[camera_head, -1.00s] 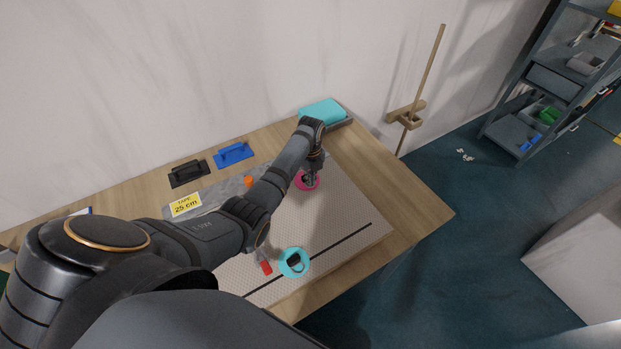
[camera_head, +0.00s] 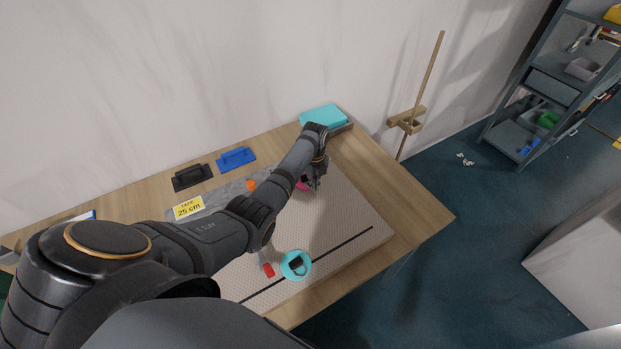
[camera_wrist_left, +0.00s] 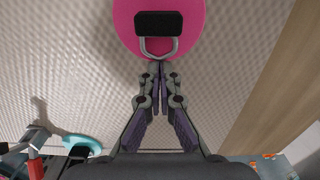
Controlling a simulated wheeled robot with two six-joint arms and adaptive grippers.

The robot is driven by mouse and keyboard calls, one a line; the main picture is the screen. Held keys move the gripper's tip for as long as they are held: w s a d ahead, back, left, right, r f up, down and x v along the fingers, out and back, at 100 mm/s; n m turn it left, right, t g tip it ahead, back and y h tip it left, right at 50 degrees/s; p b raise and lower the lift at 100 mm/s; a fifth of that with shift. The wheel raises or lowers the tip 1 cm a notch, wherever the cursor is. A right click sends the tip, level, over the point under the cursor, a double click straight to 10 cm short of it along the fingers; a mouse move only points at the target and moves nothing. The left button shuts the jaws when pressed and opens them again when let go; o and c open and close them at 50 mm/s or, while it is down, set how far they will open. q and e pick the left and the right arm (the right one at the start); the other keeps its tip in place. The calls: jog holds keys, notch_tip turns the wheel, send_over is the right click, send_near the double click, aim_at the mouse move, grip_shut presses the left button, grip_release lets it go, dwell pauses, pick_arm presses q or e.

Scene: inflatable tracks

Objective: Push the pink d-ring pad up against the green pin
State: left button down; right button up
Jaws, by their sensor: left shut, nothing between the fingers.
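The pink d-ring pad (camera_head: 301,187) lies on the light textured mat (camera_head: 338,215), mostly hidden behind my left gripper (camera_head: 314,187) in the head view. In the left wrist view the round pink pad (camera_wrist_left: 188,35) fills the top middle, with a black patch and a metal D-ring at its near edge. My left gripper (camera_wrist_left: 158,68) is shut and empty, its fingertips at the D-ring edge of the pad; whether they touch it I cannot tell. I cannot make out the green pin in either view. My right gripper is not in view.
A cyan d-ring pad (camera_head: 296,265) and a red piece (camera_head: 268,270) lie near the mat's black line. An orange piece (camera_head: 251,185), a yellow tape card (camera_head: 187,207), and blue (camera_head: 236,158) and black (camera_head: 192,177) handled tools are further left. The mat's right side is clear.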

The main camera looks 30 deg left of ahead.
aim_at(306, 178)
pick_arm(q)
jog(key=r, duration=0.3)
jog(key=r+b, duration=0.1)
jog(key=r, duration=0.1)
jog(key=shift+s+r, duration=0.3)
jog(key=shift+r, duration=0.05)
notch_tip(306, 178, up, 4)
jog(key=d+m+b, duration=0.1)
jog(key=m+b, duration=0.4)
jog(key=m, duration=3)
jog(key=f+b, duration=1)
jog(key=b, duration=0.1)
jog(key=shift+w+f, duration=0.3)
jog(key=shift+f, duration=0.1)
jog(key=shift+w+a+r+p, duration=0.25)
jog(key=shift+a+r+p, duration=0.05)
jog(key=shift+a, duration=0.25)
jog(key=shift+w+a+r+p, duration=0.25)
jog(key=shift+a, duration=0.3)
jog(key=shift+w+a+f, duration=0.1)
jog(key=shift+w+a, duration=0.1)
jog(key=shift+a, duration=0.35)
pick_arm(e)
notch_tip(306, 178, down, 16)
